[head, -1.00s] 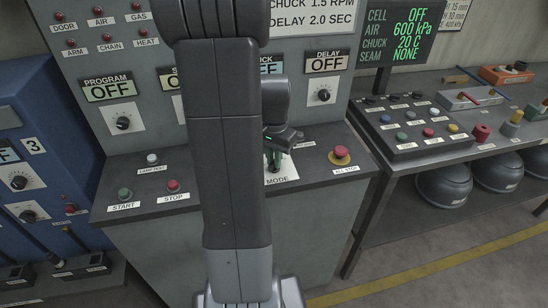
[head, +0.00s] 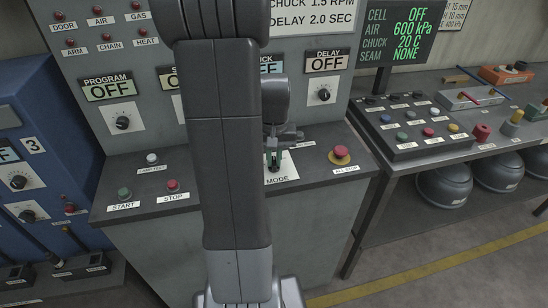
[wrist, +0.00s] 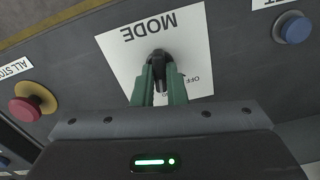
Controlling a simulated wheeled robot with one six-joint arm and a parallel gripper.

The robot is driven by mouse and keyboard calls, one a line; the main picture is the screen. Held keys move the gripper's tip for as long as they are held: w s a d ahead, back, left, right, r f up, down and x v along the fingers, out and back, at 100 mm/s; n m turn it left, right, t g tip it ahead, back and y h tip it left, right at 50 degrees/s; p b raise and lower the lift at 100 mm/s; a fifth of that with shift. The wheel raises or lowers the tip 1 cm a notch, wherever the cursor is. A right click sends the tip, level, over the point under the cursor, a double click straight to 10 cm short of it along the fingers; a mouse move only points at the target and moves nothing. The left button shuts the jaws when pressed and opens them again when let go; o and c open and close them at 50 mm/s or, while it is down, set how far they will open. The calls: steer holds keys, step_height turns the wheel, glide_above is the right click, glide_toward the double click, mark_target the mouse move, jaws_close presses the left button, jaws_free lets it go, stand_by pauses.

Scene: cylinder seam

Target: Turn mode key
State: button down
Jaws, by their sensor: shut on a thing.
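The mode key (wrist: 157,62) is a small black key standing on a white plate labelled MODE (wrist: 190,40) in the wrist view. My gripper (wrist: 158,80) has green fingers on either side of the key and is shut on it. In the head view my gripper (head: 273,160) is low over the MODE plate (head: 289,170), partly hidden behind my arm. The word OFF shows on the plate near the key in the wrist view; other position marks are partly covered by the fingers.
The red ALL STOP button (head: 340,155) stands just right of the plate; START (head: 124,194) and STOP (head: 172,186) buttons are left. The display (head: 396,35) reads CELL OFF and SEAM NONE. A button box (head: 410,125) sits on the right bench.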

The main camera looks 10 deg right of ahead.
mark_target(274, 161)
steer(key=n, duration=0.5)
steer(key=shift+n, duration=0.3)
steer(key=n, duration=0.5)
steer(key=shift+n, duration=0.4)
steer(key=c, duration=1.5)
jaws_free()
steer(key=shift+o, duration=0.2)
steer(key=shift+r, duration=0.1)
step_height(274, 161, up, 14)
steer(key=shift+f, duration=0.25)
step_height(274, 161, down, 14)
steer(key=shift+r, duration=0.15)
